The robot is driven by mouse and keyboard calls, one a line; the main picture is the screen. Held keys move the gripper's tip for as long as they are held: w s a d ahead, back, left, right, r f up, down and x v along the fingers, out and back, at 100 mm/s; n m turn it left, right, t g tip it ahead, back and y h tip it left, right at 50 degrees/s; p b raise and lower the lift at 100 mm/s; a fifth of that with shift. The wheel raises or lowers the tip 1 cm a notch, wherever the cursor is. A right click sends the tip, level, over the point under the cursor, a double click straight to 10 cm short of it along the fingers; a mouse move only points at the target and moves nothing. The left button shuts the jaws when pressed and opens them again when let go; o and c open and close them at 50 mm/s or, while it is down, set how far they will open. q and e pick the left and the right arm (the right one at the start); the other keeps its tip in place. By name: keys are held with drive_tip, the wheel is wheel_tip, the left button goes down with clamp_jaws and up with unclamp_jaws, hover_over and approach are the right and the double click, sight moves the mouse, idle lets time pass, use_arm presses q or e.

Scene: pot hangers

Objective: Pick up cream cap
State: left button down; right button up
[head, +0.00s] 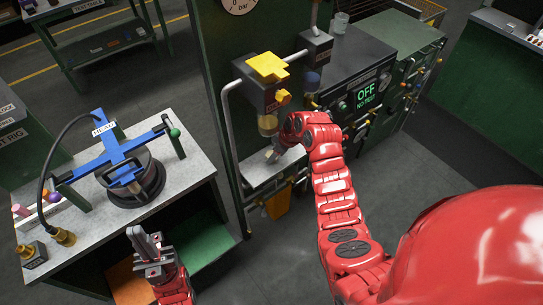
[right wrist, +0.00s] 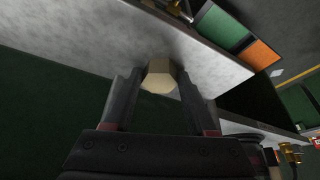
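The cream cap (right wrist: 158,76) is a small faceted cream piece in the right wrist view, between the tips of my right gripper (right wrist: 161,82). The fingers are spread about the cap's width apart, one on each side; whether they press on it I cannot tell. A grey metal shelf surface lies behind the cap. In the head view my right gripper (head: 272,153) is low at the shelf of the green machine, partly hidden by its red arm; the cap is not clear there. My left gripper (head: 147,242) is empty, fingers apart, in front of the left bench.
The left bench (head: 200,166) bears a blue cross-shaped frame (head: 122,158) over a dark round pot (head: 150,180). The green machine's yellow-topped unit (head: 267,68) and a pipe stand close above my right gripper. Open floor (head: 400,200) lies to the right.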

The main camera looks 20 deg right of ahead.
drive_tip(key=c, duration=0.8)
drive_tip(key=shift+o, duration=0.2)
